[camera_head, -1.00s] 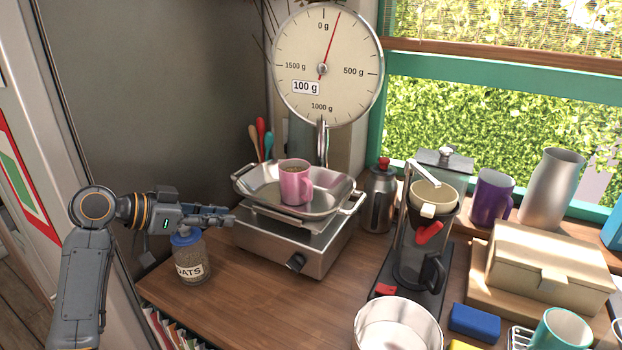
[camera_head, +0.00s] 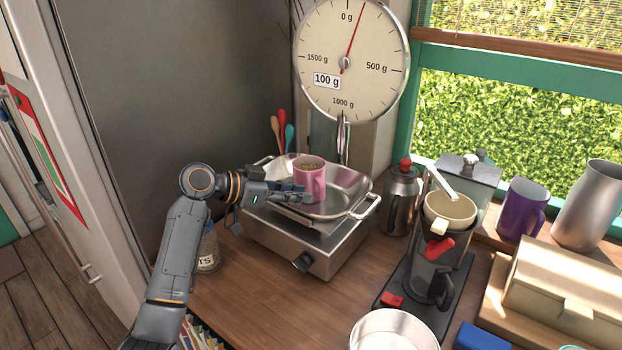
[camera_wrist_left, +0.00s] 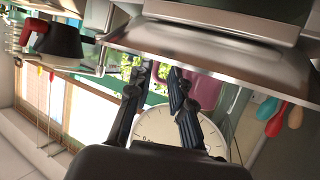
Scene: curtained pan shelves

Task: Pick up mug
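A pink mug (camera_head: 312,184) with brown contents stands upright in the metal pan (camera_head: 346,206) of a scale. My left gripper (camera_head: 298,191) is at the mug's left front side, over the pan's near left part. I cannot tell whether finger and mug touch. A purple mug (camera_head: 522,208) stands on the right by the window. My right gripper is not in view.
The scale's dial (camera_head: 352,62) rises behind the pan. A jar (camera_head: 208,250) stands left of the scale, partly behind my arm. A steel flask (camera_head: 402,200), a coffee maker (camera_head: 436,262) and a white bowl (camera_head: 394,330) stand to the right. Bare counter (camera_head: 260,300) lies in front.

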